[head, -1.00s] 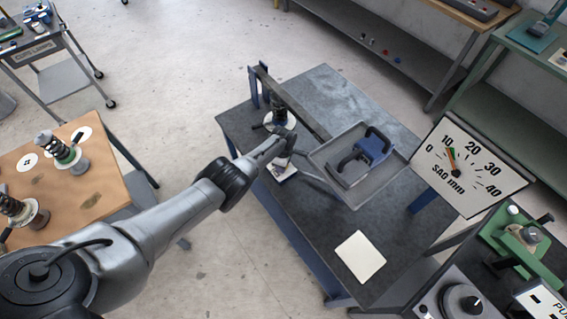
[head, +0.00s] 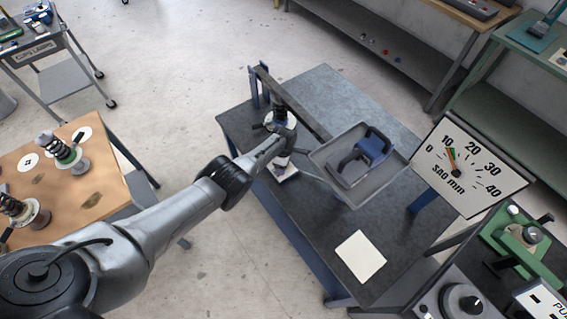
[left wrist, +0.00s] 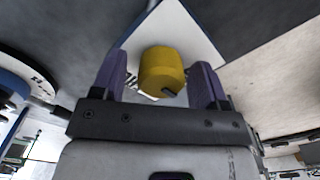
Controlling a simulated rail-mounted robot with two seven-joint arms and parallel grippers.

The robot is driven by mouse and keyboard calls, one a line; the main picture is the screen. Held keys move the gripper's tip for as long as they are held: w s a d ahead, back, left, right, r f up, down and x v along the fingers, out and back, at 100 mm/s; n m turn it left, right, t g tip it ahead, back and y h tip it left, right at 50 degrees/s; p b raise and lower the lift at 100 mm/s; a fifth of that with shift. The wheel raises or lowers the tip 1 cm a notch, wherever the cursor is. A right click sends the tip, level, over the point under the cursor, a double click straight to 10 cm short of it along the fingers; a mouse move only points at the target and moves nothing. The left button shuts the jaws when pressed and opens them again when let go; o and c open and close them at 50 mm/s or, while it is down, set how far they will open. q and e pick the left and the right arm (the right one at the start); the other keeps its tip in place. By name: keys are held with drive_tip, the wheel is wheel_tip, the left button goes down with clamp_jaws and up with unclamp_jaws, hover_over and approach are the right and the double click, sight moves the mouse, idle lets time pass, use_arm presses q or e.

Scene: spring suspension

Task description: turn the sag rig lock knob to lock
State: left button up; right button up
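The yellow lock knob (left wrist: 162,72) shows in the left wrist view, with a dark slot mark near its lower edge. It lies between the two purple fingers of my left gripper (left wrist: 160,82). The fingers stand apart on either side of it, with a gap on the left and little or none on the right; firm contact cannot be told. A white plate (left wrist: 185,28) lies behind the knob. In the head view my left gripper (head: 281,146) is over the sag rig (head: 277,112), and the knob is hidden. My right gripper is out of view.
A grey tray (head: 362,193) with a blue-handled weight (head: 372,147) sits right of my gripper. The sag dial (head: 468,168) has its needle near 10. A cream card (head: 360,256) lies on the dark bench (head: 305,222). A wooden table with springs (head: 95,195) stands left.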

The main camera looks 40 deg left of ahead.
use_arm(q)
drive_tip(key=shift+r+p, duration=0.55)
drive_tip(key=shift+p, duration=0.05)
wheel_tip(320, 180, up, 13)
drive_tip(key=p, duration=0.7)
drive_tip(key=shift+f+p, duration=0.2)
drive_tip(key=shift+p, duration=0.2)
